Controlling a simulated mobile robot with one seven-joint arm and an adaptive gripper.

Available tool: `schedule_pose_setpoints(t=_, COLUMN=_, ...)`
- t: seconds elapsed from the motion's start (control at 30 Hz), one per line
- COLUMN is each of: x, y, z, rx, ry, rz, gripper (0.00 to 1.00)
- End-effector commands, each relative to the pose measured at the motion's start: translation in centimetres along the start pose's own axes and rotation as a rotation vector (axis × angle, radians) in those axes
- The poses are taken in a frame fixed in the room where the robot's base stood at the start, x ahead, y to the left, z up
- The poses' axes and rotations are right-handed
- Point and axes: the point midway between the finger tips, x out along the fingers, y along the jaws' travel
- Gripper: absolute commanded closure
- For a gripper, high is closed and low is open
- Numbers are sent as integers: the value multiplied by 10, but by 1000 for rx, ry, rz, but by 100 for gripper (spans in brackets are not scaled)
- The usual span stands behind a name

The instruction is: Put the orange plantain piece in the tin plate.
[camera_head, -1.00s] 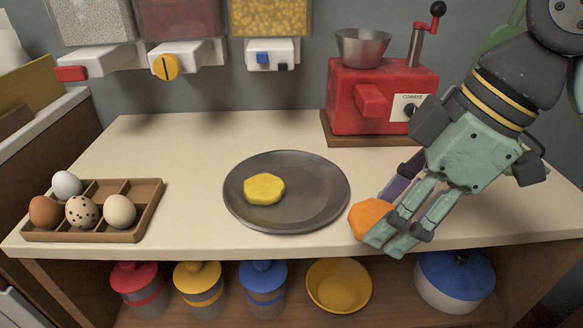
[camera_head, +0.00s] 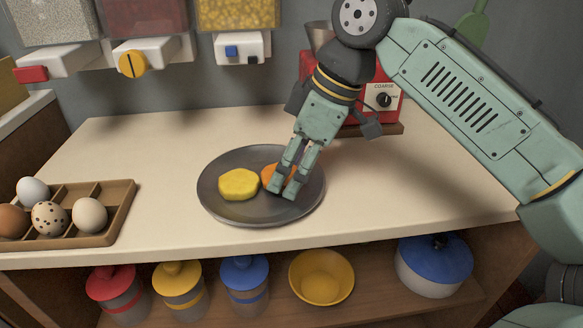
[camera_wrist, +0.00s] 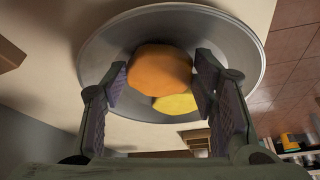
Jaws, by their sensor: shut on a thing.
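The orange plantain piece (camera_head: 270,175) is between the fingers of my gripper (camera_head: 282,186), over the right part of the tin plate (camera_head: 252,213). My gripper is shut on it and partly hides it in the head view. In the wrist view the orange piece (camera_wrist: 160,70) shows between the fingertips (camera_wrist: 160,82), with the grey plate (camera_wrist: 235,45) behind it. A yellow piece (camera_head: 238,185) lies on the plate, left of the orange one; it also shows in the wrist view (camera_wrist: 176,104). I cannot tell whether the orange piece touches the plate.
A wooden tray (camera_head: 122,215) with several eggs stands at the left. A red grinder (camera_head: 375,95) stands behind my gripper. Dispensers (camera_head: 150,57) hang on the back wall. The counter (camera_head: 400,185) is clear right of the plate. Canisters and a yellow bowl (camera_head: 321,277) sit on the shelf below.

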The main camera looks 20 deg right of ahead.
Motion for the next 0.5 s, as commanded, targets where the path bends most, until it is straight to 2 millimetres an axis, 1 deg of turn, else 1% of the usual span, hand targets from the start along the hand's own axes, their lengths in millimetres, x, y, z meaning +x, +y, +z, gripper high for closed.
schedule_pose_setpoints(t=0.27, x=2, y=0, z=1, rx=0, ry=1, rz=1, gripper=79)
schedule_pose_setpoints(t=0.5, x=9, y=0, z=3, rx=-1, ry=2, rz=-1, gripper=79)
